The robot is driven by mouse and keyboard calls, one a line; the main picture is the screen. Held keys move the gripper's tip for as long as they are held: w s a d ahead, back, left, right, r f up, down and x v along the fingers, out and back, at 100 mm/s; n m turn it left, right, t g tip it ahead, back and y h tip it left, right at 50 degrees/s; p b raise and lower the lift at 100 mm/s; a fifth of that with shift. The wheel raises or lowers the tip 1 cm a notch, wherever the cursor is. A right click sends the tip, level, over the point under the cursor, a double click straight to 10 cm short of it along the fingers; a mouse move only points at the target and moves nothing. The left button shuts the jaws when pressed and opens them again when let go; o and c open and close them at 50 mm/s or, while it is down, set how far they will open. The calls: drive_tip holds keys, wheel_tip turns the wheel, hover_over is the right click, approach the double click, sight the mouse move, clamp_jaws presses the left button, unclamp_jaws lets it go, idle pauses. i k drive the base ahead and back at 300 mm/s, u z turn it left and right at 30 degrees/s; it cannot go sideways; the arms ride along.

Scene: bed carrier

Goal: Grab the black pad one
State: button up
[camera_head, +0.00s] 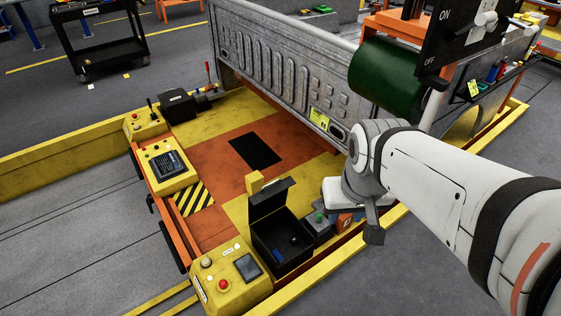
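A flat black pad (254,150) lies on the orange and yellow carrier deck, near its middle. It is rectangular and fully visible, with nothing on top of it. My gripper (373,232) is at the end of my white arm, to the right of the pad and nearer the camera. It is apart from the pad. One dark grey finger part shows pointing down; the rest is hidden by the wrist, so its opening is unclear.
An open black box (268,252) with a raised lid stands at the deck's front, left of my gripper. A yellow control box (230,282) sits at the front corner. A grey metal panel (280,62) rises behind the pad. A green cylinder (385,80) is at right. Deck around the pad is clear.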

sight(293, 240)
drive_tip(key=u, duration=2.4)
drive_tip(key=k, duration=0.85)
drive_tip(key=z, duration=1.8)
drive_tip(key=i, duration=1)
drive_tip(key=z, duration=0.05)
